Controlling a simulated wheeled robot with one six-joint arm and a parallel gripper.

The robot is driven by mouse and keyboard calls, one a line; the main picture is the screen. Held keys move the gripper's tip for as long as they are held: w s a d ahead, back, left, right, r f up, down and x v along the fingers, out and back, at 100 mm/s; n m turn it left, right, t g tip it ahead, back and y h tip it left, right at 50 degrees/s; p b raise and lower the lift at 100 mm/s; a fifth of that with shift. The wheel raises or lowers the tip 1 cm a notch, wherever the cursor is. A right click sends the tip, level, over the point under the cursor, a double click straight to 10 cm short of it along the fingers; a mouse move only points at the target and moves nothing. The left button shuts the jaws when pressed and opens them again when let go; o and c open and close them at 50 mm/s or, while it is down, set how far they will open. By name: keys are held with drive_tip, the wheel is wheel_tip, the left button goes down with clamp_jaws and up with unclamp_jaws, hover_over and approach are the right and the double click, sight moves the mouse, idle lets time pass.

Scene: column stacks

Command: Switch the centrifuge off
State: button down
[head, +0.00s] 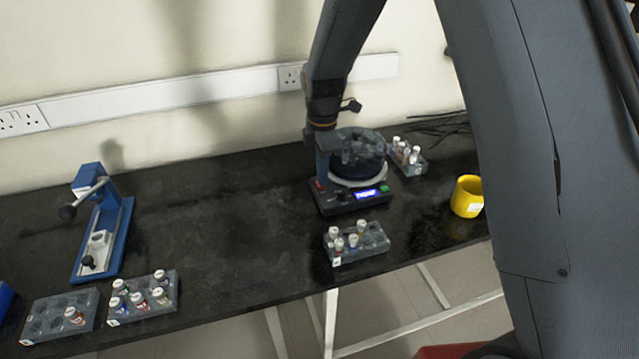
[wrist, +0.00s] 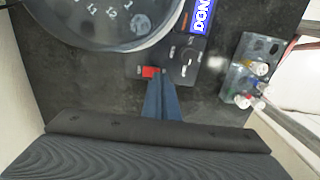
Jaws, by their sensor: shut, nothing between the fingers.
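The centrifuge (head: 345,200) is a dark round machine with a lidded bowl and a front panel, standing near the back of the bench. Its blue display (head: 371,193) is lit; in the wrist view the display (wrist: 203,15) shows letters starting "DON". A red switch (wrist: 150,71) is at the panel's left end; it also shows in the head view (head: 319,184). My gripper (wrist: 157,88) is shut and empty, pointing down, its fingertips right at the red switch. I cannot tell whether they touch it. The lower fingers partly hide the panel beside the switch.
A tube rack (head: 357,243) stands in front of the centrifuge, another (head: 407,160) to its right. A yellow mug (head: 467,197) is farther right. A blue press-like device (head: 103,235) and two racks (head: 142,297) are at the left. The bench between is clear.

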drive_tip(key=shift+f+b, duration=0.4)
drive_tip(key=shift+f, duration=0.45)
idle(0.6)
drive_tip(key=shift+r, duration=0.15)
drive_tip(key=shift+r+p, duration=1.65)
drive_tip(key=shift+r, duration=0.75)
drive_tip(key=s+d+r+m, duration=0.3)
drive_tip(key=s+d+m, duration=0.5)
drive_tip(key=s+m, duration=0.2)
drive_tip(key=s+d+r+m+t, duration=0.1)
drive_tip(key=s+d+r+m, duration=0.2)
drive_tip(key=s+d+m, duration=0.6)
drive_tip(key=s+m, duration=0.2)
drive_tip(key=s, duration=0.1)
drive_tip(key=shift+s+r, duration=0.3)
drive_tip(key=shift+r, duration=0.05)
